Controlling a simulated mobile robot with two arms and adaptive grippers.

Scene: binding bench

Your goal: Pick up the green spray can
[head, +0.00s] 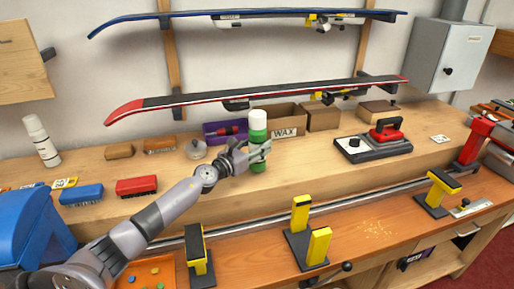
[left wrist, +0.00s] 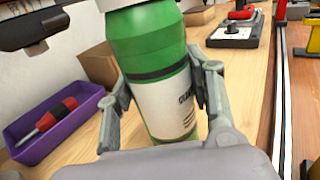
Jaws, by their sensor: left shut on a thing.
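The green spray can (head: 258,134) has a white cap and stands upright near the back of the bench, in front of the wax box. My left gripper (head: 257,153) is shut on it around its middle. In the left wrist view the can (left wrist: 150,50) fills the space between the two fingers (left wrist: 160,105), with its white label facing partly to the right. I cannot tell whether its base touches the bench, since the gripper hides it in the left wrist view. My right gripper is not in view.
A purple tray (head: 212,139) with a red-handled screwdriver sits left of the can. The wax box (head: 285,131) is behind it. A waxing iron (head: 385,130) on its base stands to the right. Skis (head: 180,99) hang above. Yellow-topped vises (head: 300,215) line the front.

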